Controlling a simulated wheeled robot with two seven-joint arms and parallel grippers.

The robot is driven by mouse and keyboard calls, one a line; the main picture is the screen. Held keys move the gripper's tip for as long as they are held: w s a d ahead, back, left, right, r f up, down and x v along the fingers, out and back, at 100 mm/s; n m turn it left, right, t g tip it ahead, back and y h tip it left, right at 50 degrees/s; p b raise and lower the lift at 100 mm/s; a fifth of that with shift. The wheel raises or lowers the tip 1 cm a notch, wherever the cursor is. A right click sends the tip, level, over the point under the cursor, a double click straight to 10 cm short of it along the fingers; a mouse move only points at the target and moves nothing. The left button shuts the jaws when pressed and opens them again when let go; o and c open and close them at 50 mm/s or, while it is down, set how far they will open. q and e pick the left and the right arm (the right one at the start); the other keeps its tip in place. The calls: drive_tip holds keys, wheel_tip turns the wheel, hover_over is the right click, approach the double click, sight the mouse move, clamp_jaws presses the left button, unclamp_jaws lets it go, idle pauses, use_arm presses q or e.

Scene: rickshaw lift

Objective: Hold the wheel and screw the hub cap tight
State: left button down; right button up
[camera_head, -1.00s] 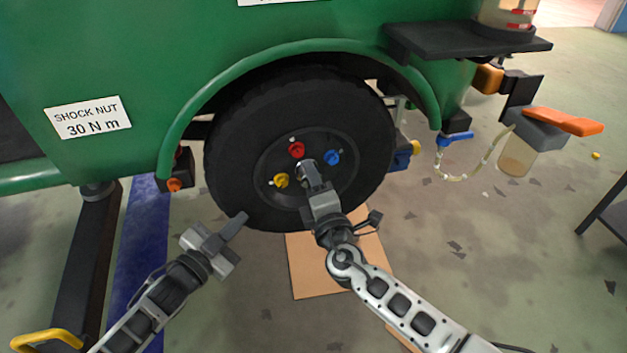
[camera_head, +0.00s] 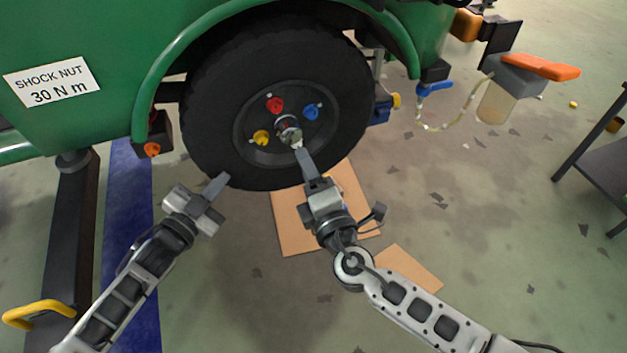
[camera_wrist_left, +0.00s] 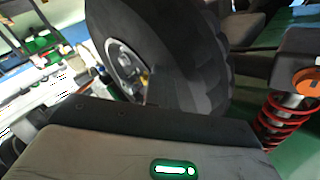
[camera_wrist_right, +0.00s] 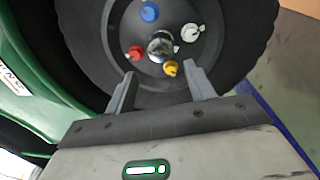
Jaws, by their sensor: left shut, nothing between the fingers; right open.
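The black wheel (camera_head: 215,105) sits under the green fender, with red (camera_head: 275,105), blue (camera_head: 311,112) and yellow (camera_head: 261,138) nuts on its disc. A white nut (camera_wrist_right: 192,32) also shows in the right wrist view. The shiny hub cap (camera_head: 289,130) is at the wheel's centre; it also shows in the right wrist view (camera_wrist_right: 160,46). My right gripper (camera_head: 300,150) is open just below and in front of the cap, its fingers apart from it in the right wrist view (camera_wrist_right: 160,82). My left gripper (camera_head: 222,180) is shut and empty at the tyre's lower left; whether it touches cannot be told.
Cardboard (camera_head: 295,235) lies on the floor under the wheel. A dark stand with a yellow handle (camera_head: 38,313) is at left. A bottle with an orange lever (camera_head: 540,67) hangs at right. A dark table (camera_head: 605,170) stands at the right edge.

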use_arm(q)
drive_tip(key=shift+w+a+r, duration=0.35)
drive_tip(key=shift+w+r, duration=0.05)
drive_tip(key=shift+r, duration=0.05)
use_arm(e)
drive_tip(key=shift+v, duration=1.5)
use_arm(q)
drive_tip(key=shift+s, duration=0.1)
use_arm(e)
drive_tip(key=shift+r, duration=0.1)
use_arm(q)
drive_tip(key=shift+s+d+p, duration=0.3)
drive_tip(key=shift+s+p, duration=0.15)
drive_tip(key=shift+s, duration=0.15)
drive_tip(key=s+d+p, duration=0.2)
drive_tip(key=s, duration=0.4)
drive_tip(key=shift+s+f+p, duration=0.25)
drive_tip(key=shift+s+p, duration=0.05)
use_arm(e)
wheel_tip(320, 180, up, 3)
drive_tip(key=shift+r, duration=0.1)
use_arm(q)
drive_tip(key=shift+d, duration=0.1)
